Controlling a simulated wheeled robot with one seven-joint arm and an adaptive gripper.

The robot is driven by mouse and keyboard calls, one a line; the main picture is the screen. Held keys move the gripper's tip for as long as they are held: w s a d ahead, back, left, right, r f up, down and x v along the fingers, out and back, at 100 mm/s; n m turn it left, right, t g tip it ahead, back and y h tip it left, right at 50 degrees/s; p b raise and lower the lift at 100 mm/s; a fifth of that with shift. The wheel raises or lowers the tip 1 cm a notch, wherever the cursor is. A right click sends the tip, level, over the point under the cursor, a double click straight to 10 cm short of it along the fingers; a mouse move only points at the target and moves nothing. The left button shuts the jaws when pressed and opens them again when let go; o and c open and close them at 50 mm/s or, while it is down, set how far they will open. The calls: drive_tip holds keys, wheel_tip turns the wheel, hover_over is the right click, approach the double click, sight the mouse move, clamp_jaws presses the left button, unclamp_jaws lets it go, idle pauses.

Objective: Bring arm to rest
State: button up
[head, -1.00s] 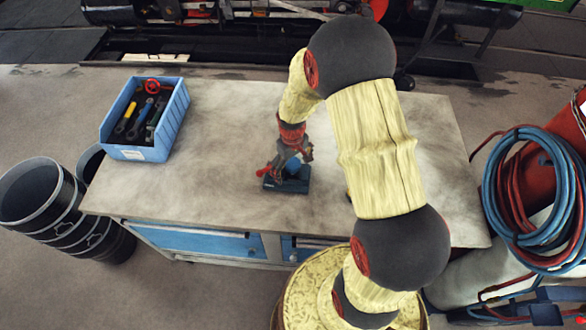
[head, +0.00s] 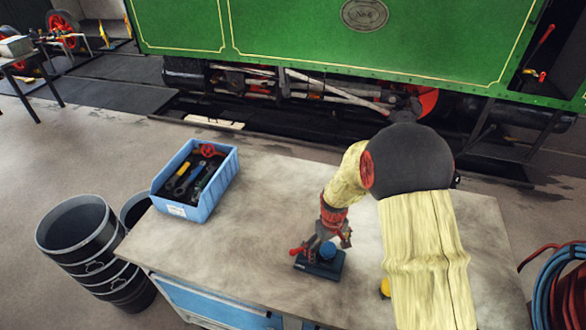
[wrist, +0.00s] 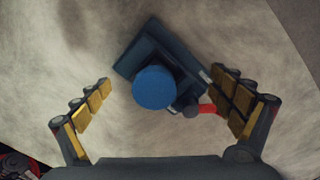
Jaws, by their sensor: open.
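My arm reaches out over a grey workbench (head: 260,190). My gripper (head: 325,240) hangs just above a small dark blue device on the bench. The device (head: 318,268) has a flat base, a round blue top and a red part. In the wrist view the device (wrist: 128,52) lies between and beyond my gripper's fingers (wrist: 165,95). The fingers are spread wide on both sides of the round blue top (wrist: 155,88) and hold nothing. A red piece (wrist: 208,109) shows beside the right finger.
A blue bin (head: 205,205) with tools and a red handwheel stands at the bench's back left. Dark drums (head: 85,240) stand left of the bench. A yellow object (head: 385,287) is partly hidden by my arm. Hoses (head: 560,295) lie right.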

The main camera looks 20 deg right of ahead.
drive_tip(key=shift+s, duration=0.1)
drive_tip(key=s, duration=0.2)
drive_tip(key=s+m+g, duration=0.1)
drive_tip(key=shift+s+a+f, duration=0.2)
drive_tip(key=shift+s+a, duration=0.2)
drive_tip(key=s+a+r+t+b, duration=0.2)
drive_tip(key=s+r, duration=0.3)
drive_tip(key=r, duration=0.3)
drive_tip(key=s+a+r+t+b, duration=0.2)
drive_tip(key=s+a+r+b, duration=0.2)
drive_tip(key=r, duration=0.5)
drive_tip(key=s+a+r+t+b, duration=0.2)
drive_tip(key=s+r, duration=0.4)
drive_tip(key=r, duration=0.3)
drive_tip(key=shift+a+m+t+b, duration=0.3)
drive_tip(key=shift+a+m+b, duration=0.1)
drive_tip(key=shift+b, duration=0.35)
drive_tip(key=shift+s+r, duration=0.1)
